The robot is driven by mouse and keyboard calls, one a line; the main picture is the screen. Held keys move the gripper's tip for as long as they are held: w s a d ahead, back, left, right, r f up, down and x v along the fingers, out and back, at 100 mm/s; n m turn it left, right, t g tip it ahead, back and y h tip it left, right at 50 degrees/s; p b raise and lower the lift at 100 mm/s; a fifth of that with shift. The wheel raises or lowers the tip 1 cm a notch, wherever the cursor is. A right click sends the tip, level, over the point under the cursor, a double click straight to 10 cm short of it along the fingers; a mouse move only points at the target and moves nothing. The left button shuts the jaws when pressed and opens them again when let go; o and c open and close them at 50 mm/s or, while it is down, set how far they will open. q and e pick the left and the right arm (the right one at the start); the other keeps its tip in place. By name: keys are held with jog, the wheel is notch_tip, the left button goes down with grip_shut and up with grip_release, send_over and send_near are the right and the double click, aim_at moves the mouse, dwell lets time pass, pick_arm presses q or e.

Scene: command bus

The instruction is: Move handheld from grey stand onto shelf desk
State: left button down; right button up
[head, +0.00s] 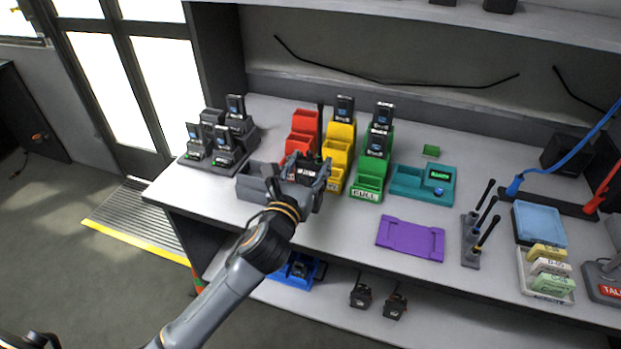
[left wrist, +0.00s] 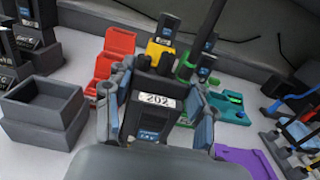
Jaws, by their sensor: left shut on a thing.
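A black handheld (head: 304,172) with a white label and a tall antenna is between the fingers of my left gripper (head: 297,186), which is shut on it. In the left wrist view the label on the handheld (left wrist: 158,100) reads 202, and my gripper fingers (left wrist: 155,112) press on both sides. The grey stand (head: 252,186), a two-step tray, is just left of the gripper; in the left wrist view its compartments look empty. The white shelf desk (head: 310,232) lies beneath; whether the handheld touches anything is hidden. My right gripper is not in view.
Red (head: 303,122), yellow (head: 338,150) and green (head: 368,180) stands are close behind and to the right, some holding handhelds. A dark charger (head: 190,162) with several handhelds stands left. A purple mat (head: 410,239) lies right. The desk's front strip is clear.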

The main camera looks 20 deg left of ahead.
pick_arm(q)
jog(key=shift+w+f, duration=0.15)
jog(key=shift+w, duration=0.05)
jog(key=f, duration=0.3)
jog(key=shift+w+f+b, duration=0.15)
jog(key=shift+w+b, duration=0.05)
jog(key=shift+b, duration=0.15)
jog(key=shift+f, duration=0.25)
jog(key=shift+c, duration=2.3)
grip_release()
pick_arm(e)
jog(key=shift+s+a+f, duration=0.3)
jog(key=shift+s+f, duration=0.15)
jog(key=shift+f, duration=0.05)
